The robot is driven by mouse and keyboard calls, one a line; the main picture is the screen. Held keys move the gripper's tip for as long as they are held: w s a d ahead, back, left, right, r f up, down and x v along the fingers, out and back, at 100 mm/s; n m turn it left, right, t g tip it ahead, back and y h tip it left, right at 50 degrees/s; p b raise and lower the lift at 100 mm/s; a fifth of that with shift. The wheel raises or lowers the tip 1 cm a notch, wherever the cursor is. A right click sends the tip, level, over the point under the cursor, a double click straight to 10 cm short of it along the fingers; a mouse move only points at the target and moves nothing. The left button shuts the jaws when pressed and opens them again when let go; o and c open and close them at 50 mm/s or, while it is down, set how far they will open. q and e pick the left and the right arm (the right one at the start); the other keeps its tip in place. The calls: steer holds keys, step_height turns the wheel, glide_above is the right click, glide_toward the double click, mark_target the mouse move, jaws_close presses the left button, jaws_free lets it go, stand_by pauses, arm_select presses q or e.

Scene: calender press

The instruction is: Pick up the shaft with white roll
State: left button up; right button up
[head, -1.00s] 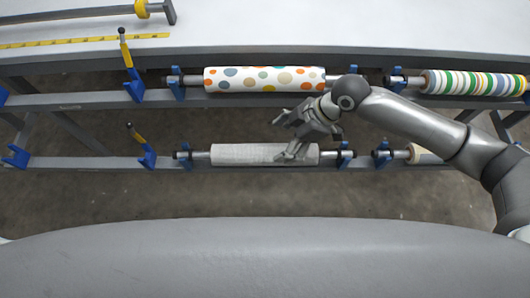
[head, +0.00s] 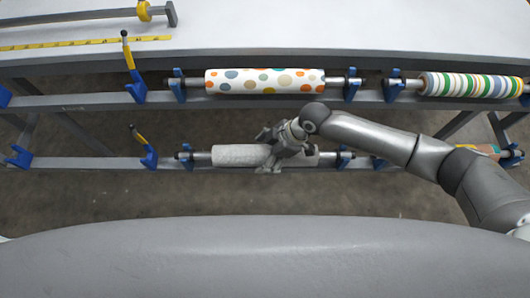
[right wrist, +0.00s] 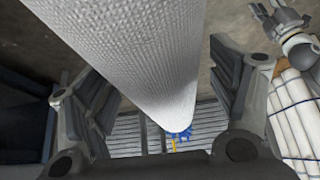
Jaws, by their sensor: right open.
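The shaft with the white roll (head: 236,156) lies across blue holders on the lower rail in the head view. Its bare shaft ends show at both sides. My right gripper (head: 272,156) is over the right half of the roll and hides part of it. In the right wrist view the textured white roll (right wrist: 130,50) runs between the two spread fingers of my right gripper (right wrist: 148,80), with a gap at each side. A grey jointed part at the upper right of that view (right wrist: 285,22) looks like my left gripper; its jaws are unclear.
A dotted roll (head: 264,81) and a striped roll (head: 470,85) lie on the upper rail. A blue holder with a yellow-and-black handle (head: 148,156) stands left of the white roll. My right forearm partly covers another roll at lower right. A white table (head: 280,30) is behind.

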steer(key=shift+a+f, duration=0.1)
steer(key=shift+f, duration=0.05)
steer(key=c, duration=1.4)
steer(key=shift+c, duration=0.2)
steer(key=shift+r, duration=0.2)
